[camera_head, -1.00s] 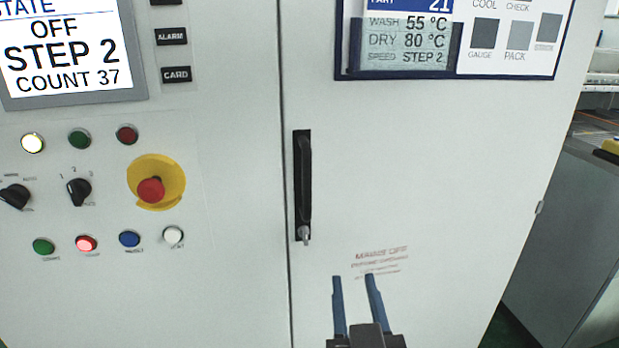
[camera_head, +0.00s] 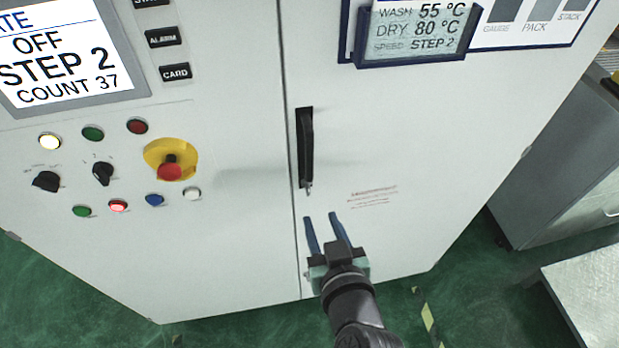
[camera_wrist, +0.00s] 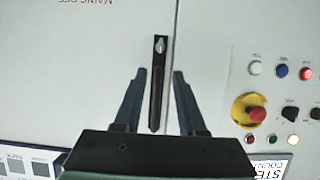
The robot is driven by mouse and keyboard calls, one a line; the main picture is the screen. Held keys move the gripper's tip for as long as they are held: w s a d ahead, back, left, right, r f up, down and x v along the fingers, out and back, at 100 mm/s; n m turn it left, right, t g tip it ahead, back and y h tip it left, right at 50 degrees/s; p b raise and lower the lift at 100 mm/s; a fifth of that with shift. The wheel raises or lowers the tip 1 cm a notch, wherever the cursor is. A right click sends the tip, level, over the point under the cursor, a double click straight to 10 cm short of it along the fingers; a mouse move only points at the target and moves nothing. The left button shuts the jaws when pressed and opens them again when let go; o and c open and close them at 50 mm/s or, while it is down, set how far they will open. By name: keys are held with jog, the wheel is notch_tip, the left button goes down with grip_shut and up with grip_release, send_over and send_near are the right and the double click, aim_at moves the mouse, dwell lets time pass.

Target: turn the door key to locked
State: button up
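The door key (camera_head: 308,188) is a small silver key at the lower end of the black door handle (camera_head: 305,145), on the white cabinet door. In the wrist view the key (camera_wrist: 159,46) shows at the upper end of the dark handle (camera_wrist: 156,90), which appears between the fingers. My gripper (camera_head: 321,217) is open and empty, with two blue fingers apart, just below the key in the head view. In the wrist view my gripper (camera_wrist: 157,75) has its fingers either side of the handle's image. I see no contact with the key.
Left of the door seam is a control panel with a red emergency stop (camera_head: 170,171) on yellow, knobs (camera_head: 47,181) and lit buttons. A display holder (camera_head: 415,40) sits above on the door. A grey cabinet (camera_head: 560,165) and a pale table (camera_head: 590,290) stand at the right.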

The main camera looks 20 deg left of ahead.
aim_at(308, 188)
jog(key=p+x, duration=0.2)
jog(key=x, duration=1)
jog(key=shift+r+p, duration=0.1)
jog(key=shift+p, duration=0.3)
jog(key=shift+s, duration=0.1)
jog(key=c, duration=0.6)
grip_shut()
jog(key=shift+r, duration=0.1)
